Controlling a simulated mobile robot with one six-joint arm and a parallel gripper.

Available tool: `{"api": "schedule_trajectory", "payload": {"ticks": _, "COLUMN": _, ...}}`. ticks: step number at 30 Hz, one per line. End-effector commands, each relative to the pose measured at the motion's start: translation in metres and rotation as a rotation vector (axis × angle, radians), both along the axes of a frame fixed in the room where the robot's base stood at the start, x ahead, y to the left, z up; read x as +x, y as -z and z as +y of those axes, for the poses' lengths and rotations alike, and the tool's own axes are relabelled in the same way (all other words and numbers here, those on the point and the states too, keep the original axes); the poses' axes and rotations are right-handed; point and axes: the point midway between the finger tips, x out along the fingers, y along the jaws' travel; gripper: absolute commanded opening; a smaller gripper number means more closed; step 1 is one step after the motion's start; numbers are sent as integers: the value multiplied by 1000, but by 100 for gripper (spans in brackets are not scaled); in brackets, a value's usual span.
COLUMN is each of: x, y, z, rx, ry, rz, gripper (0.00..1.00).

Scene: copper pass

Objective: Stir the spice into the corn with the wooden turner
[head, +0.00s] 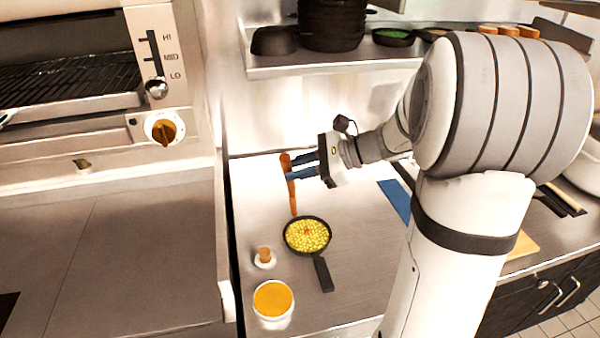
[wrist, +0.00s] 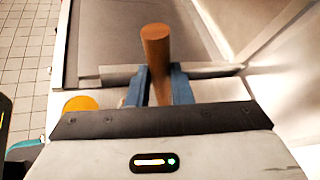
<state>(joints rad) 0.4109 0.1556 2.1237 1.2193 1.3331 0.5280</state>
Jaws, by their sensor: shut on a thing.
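My gripper (head: 303,167) has its blue fingers shut on the wooden turner (head: 292,197). The turner is brown and held roughly upright, its lower end by the far left rim of the pan. I cannot tell whether that end touches the pan. In the wrist view the turner's handle (wrist: 156,55) stands between the two fingers (wrist: 158,88). The small dark pan (head: 322,268) sits on the steel counter, its handle towards the front. It holds yellow corn (head: 307,240) with a small reddish patch of spice (head: 306,231) near the middle.
A tub with orange contents (head: 273,300) and a small white pot with a brown top (head: 264,257) stand front left of the pan. A blue item (head: 396,200) lies to the right. A shelf (head: 330,62) with dark bowls runs above. Counter right of the pan is clear.

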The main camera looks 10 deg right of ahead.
Motion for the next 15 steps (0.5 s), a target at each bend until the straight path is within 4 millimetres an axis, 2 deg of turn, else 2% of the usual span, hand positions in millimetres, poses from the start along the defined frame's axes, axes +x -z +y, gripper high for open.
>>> {"api": "schedule_trajectory", "payload": {"ticks": 15, "x": 0, "y": 43, "z": -3, "rx": 0, "ry": 8, "rz": 1, "gripper": 0}}
